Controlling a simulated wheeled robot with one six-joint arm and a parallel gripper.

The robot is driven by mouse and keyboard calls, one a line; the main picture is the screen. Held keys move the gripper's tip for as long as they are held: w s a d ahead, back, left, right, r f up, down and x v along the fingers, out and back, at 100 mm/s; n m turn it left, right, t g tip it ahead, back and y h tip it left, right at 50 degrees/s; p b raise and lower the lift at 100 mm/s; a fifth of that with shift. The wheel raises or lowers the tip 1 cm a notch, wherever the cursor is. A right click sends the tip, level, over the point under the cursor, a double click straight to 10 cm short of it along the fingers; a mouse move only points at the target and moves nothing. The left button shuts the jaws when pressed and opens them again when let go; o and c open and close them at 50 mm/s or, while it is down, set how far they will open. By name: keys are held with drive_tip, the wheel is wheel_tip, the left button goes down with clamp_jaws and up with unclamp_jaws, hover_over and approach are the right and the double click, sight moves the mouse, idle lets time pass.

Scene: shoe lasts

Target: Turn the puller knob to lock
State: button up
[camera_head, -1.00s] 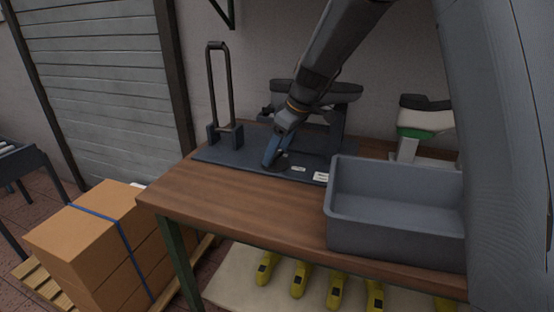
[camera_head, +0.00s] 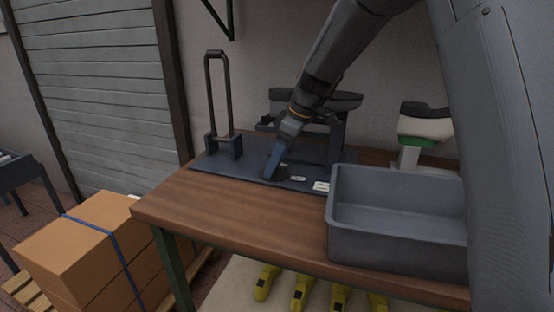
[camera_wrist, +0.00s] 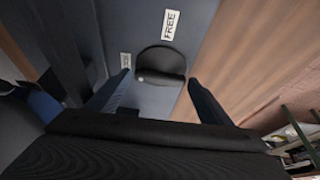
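The puller knob (camera_wrist: 162,62) is a dark round knob on the blue-grey base plate (camera_wrist: 150,100). A small light spot shows at its lower left edge in the wrist view. A white label reading FREE (camera_wrist: 170,25) lies just above it in that view. A second small white label (camera_wrist: 125,60) to its left is not readable. My gripper (camera_wrist: 158,79) is open, with one finger on each side of the knob; I cannot tell whether they touch it. In the head view my gripper (camera_head: 272,170) points down at the plate and largely hides the knob.
A tall dark handle frame (camera_head: 218,95) stands at the plate's left. Behind my arm is a dark padded fixture (camera_head: 345,102). A grey bin (camera_head: 395,262) occupies the table's right front. The wooden table (camera_head: 220,205) is bare at front left. Boxes (camera_head: 75,235) stand left of it.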

drive_tip(key=shift+o, duration=0.9)
drive_tip(key=shift+r, duration=0.1)
drive_tip(key=m+p, duration=0.1)
drive_tip(key=m+t+p, duration=0.1)
drive_tip(key=p, duration=0.1)
drive_tip(key=shift+s+r+m+h+p, duration=0.15)
drive_tip(key=shift+m+h+p, duration=0.15)
drive_tip(key=shift+m, duration=0.1)
drive_tip(key=m+p, duration=0.1)
drive_tip(key=p, duration=0.1)
drive_tip(key=m+p, duration=0.2)
drive_tip(key=p, duration=0.1)
drive_tip(key=m+t+h+p, duration=0.1)
drive_tip(key=p, duration=0.2)
drive_tip(key=shift+s+a+m, duration=0.2)
drive_tip(key=shift+a+m, duration=0.05)
drive_tip(key=shift+m, duration=0.05)
drive_tip(key=m+h+p, duration=0.1)
drive_tip(key=m+p, duration=0.1)
drive_tip(key=p, duration=0.1)
drive_tip(key=shift+a+t, duration=0.1)
drive_tip(key=shift+t, duration=0.3)
drive_tip(key=shift+f+m+h+p, duration=0.25)
drive_tip(key=shift+m+h+p, duration=0.05)
drive_tip(key=shift+m, duration=0.9)
